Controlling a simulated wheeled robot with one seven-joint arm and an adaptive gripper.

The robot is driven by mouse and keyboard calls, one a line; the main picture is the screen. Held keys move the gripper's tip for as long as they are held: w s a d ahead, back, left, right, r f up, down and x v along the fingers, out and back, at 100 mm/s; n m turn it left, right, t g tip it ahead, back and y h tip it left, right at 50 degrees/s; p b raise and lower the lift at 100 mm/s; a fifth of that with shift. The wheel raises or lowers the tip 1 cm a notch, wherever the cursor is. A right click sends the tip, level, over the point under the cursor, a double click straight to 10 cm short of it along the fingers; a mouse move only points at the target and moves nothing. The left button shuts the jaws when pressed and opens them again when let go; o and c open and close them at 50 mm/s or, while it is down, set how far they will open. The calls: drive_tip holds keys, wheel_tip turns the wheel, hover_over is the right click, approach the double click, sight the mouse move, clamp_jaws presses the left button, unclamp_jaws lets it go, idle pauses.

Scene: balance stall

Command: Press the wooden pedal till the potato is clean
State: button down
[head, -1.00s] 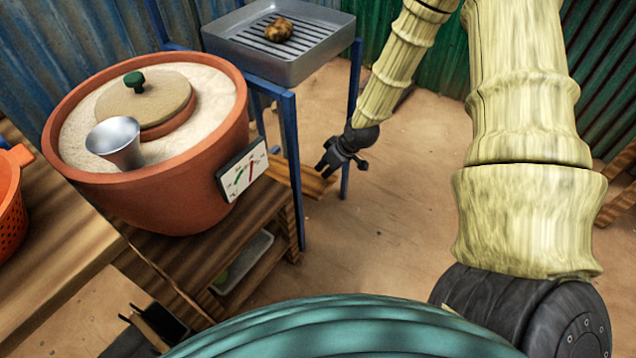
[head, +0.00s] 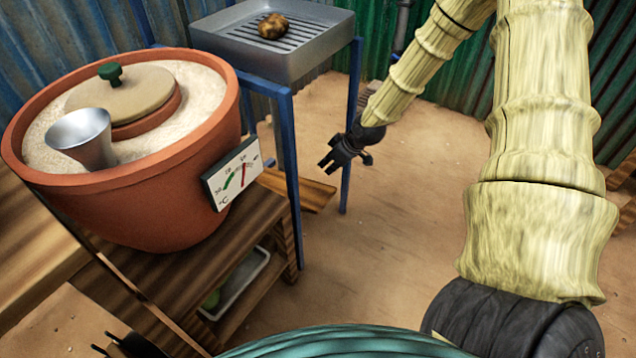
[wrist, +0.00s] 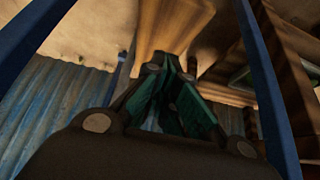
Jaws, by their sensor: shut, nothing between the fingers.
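The brown potato (head: 273,26) lies on the slatted grate of a grey metal basin (head: 215,47) at the top of the head view. The basin stands on a blue metal frame (head: 288,150). The wooden pedal (head: 305,193) is a flat board low between the frame's legs. My gripper (head: 326,166) is shut and empty, near the pedal's outer end and seemingly just above it. In the wrist view the pedal (wrist: 172,30) lies beyond my closed fingertips (wrist: 178,66). I cannot tell whether they touch it. The potato is outside the wrist view.
A large clay pot (head: 130,205) with sand, a lid (head: 125,92), a metal cup (head: 83,137) and a dial gauge (head: 233,174) stands on a wooden shelf (head: 215,265) at left. A white tray (head: 240,285) sits below. The floor (head: 385,250) right of the frame is clear.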

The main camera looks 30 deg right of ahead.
drive_tip(key=b, duration=0.5)
hover_over(310, 192)
drive_tip(key=s, duration=0.2)
drive_tip(key=f, duration=0.6)
drive_tip(key=d+f, duration=0.1)
drive_tip(key=f, duration=0.1)
drive_tip(key=shift+w+f, duration=0.15)
drive_tip(key=shift+f, duration=0.25)
wheel_tip(310, 192, down, 2)
drive_tip(key=shift+f+b, duration=0.1)
drive_tip(key=shift+b, duration=0.4)
drive_tip(key=shift+s+d+f+b, duration=0.1)
drive_tip(key=shift+s+f+b, duration=0.3)
drive_tip(key=shift+f, duration=0.3)
